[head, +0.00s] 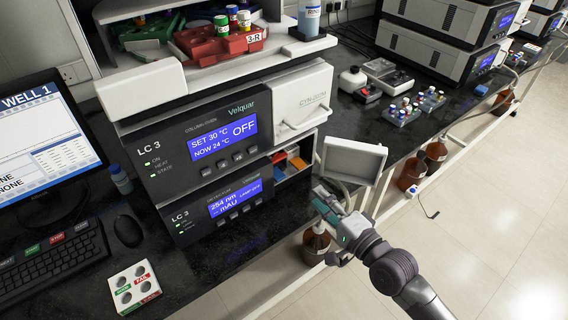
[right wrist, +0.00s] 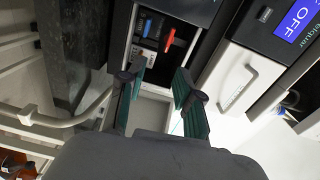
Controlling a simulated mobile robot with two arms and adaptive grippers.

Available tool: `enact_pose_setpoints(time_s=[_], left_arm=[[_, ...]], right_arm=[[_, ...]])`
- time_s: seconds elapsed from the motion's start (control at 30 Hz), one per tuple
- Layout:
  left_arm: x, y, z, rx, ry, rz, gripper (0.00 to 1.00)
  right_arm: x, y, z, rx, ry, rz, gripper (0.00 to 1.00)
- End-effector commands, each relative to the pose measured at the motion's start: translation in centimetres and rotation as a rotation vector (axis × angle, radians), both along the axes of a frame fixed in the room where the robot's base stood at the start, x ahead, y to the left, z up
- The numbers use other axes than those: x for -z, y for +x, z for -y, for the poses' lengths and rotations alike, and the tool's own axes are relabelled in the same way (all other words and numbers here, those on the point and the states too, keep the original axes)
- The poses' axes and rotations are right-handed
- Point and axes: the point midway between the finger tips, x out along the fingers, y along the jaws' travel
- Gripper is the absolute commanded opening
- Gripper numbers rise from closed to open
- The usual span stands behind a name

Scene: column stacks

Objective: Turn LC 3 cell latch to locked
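The LC 3 stack has an upper column oven (head: 195,135) and a lower detector (head: 215,208) reading 254 nm. The detector's right-hand bay (head: 292,165) is open, with its white door (head: 352,160) swung out. Inside the bay, the right wrist view shows a red lever-like piece (right wrist: 169,38) and a blue piece (right wrist: 148,27). The red piece may be the cell latch; its setting cannot be told. My right gripper (head: 325,198) is near the bay and the open door. In the right wrist view its fingers (right wrist: 158,78) are apart with nothing between them. My left gripper is not seen.
The oven's white door (head: 300,105) with its handle is shut above the bay. The floor at right is mostly clear.

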Motion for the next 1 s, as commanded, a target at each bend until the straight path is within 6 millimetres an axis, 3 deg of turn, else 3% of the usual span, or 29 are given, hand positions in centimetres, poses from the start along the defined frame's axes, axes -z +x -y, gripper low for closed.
enact_pose_setpoints(time_s=[0.17, 0.7, 1.0], left_arm=[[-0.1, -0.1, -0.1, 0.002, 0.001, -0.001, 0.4], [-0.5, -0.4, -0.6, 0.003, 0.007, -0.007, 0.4], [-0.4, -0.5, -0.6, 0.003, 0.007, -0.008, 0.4]], right_arm=[[-1.5, 0.4, -1.1, -0.018, 0.046, 0.002, 0.34], [-1.5, 8.9, -7.2, -0.016, 0.04, 0.004, 0.34], [-1.3, 10.8, -8.6, -0.016, 0.038, 0.002, 0.34]])
